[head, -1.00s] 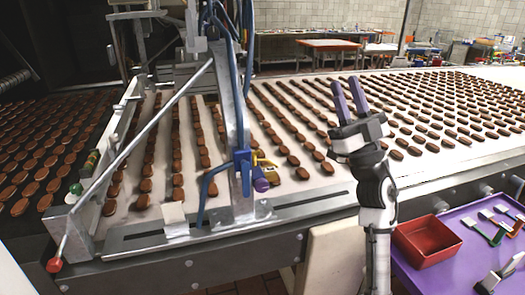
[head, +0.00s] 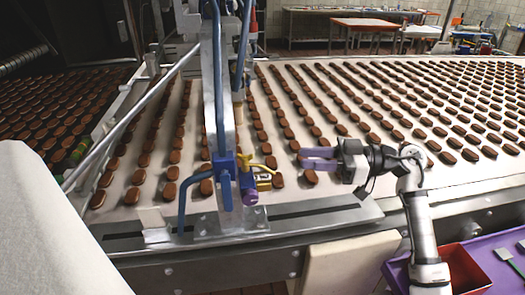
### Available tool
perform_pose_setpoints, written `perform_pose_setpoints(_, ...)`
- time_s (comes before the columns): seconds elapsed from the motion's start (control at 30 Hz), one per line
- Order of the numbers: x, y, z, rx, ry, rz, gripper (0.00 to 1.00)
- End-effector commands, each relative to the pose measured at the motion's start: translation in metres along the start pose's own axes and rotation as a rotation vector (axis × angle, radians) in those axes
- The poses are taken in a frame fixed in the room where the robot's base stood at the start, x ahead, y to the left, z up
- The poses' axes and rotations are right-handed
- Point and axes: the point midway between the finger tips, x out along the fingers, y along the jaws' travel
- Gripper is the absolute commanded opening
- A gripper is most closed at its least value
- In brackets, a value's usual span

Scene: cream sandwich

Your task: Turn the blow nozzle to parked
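A blue clamp-like fitting (head: 224,168) sits on an upright metal post (head: 229,120) at the conveyor's front edge. Beside it on the right are a yellow lever-like part (head: 262,168) and a blue body with a purple end (head: 249,196). A bent blue pipe (head: 184,205) hangs on the left of the post. I cannot tell for sure which of these is the blow nozzle, or any marking for parked. My gripper (head: 303,159) is to the right of the fitting, with its purple fingers pointing left, apart and empty. It touches nothing that I can see.
Rows of brown sandwich biscuits (head: 300,107) cover the pale belt below and behind my gripper. A slotted metal rail (head: 340,214) runs along the front. A red bin (head: 466,270) and purple table (head: 499,262) are at lower right. A white surface (head: 50,225) blocks the lower left.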

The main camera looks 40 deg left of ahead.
Motion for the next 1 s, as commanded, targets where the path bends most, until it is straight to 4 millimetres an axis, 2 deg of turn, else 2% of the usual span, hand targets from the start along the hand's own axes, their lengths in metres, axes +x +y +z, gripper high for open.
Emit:
perform_pose_setpoints(0.3, 0.068, -0.001, -0.001, -0.003, 0.003, -0.005, 0.29)
perform_pose_setpoints(0.5, 0.103, -0.001, -0.002, -0.004, 0.002, -0.003, 0.29)
perform_pose_setpoints(0.7, 0.12, 0.0, -0.001, -0.003, 0.003, 0.0, 0.29)
perform_pose_setpoints(1.0, 0.123, -0.001, -0.001, -0.003, 0.003, 0.0, 0.29)
